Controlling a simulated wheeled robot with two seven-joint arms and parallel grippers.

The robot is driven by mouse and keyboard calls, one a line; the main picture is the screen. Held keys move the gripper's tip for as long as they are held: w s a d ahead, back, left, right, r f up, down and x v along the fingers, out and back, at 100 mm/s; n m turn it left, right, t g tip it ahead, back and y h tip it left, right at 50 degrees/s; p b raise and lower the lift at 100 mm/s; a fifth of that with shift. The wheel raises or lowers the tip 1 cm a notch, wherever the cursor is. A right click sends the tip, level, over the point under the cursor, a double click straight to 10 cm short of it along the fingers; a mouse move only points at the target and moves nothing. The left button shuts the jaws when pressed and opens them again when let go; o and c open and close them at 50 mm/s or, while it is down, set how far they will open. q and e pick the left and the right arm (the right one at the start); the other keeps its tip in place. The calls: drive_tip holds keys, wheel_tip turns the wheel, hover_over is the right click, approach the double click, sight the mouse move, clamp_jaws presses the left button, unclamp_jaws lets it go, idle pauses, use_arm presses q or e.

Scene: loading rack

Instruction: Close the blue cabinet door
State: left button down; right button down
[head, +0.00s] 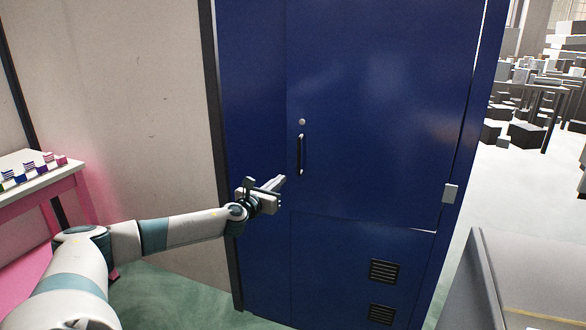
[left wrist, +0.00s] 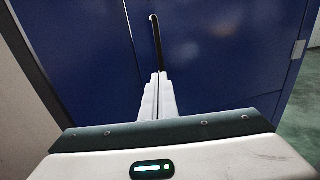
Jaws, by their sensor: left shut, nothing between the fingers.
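The blue cabinet door (head: 375,120) fills the middle of the head view and looks flush or nearly flush with its frame; a thin bright line shows along its right edge. Its black handle (head: 300,154) is upright near the left edge, with a round lock (head: 302,122) above. My left gripper (head: 282,181) is shut and empty, just below and left of the handle. I cannot tell if it touches the door. In the left wrist view the shut fingers (left wrist: 160,80) point at the blue door (left wrist: 225,50), just under the handle (left wrist: 155,40). My right gripper is not in view.
A pink table (head: 65,190) with small coloured items stands at the left by a beige wall (head: 120,80). A grey box-like surface (head: 510,280) is at the lower right. Stacked boxes and tables (head: 540,95) stand far back right. Green floor shows at lower left.

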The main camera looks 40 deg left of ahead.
use_arm(q)
drive_tip(key=p, duration=0.2)
approach(298, 165)
drive_tip(key=x, duration=0.4)
drive_tip(key=shift+a, duration=0.1)
drive_tip(key=shift+x, duration=1.15)
drive_tip(key=shift+f, duration=0.1)
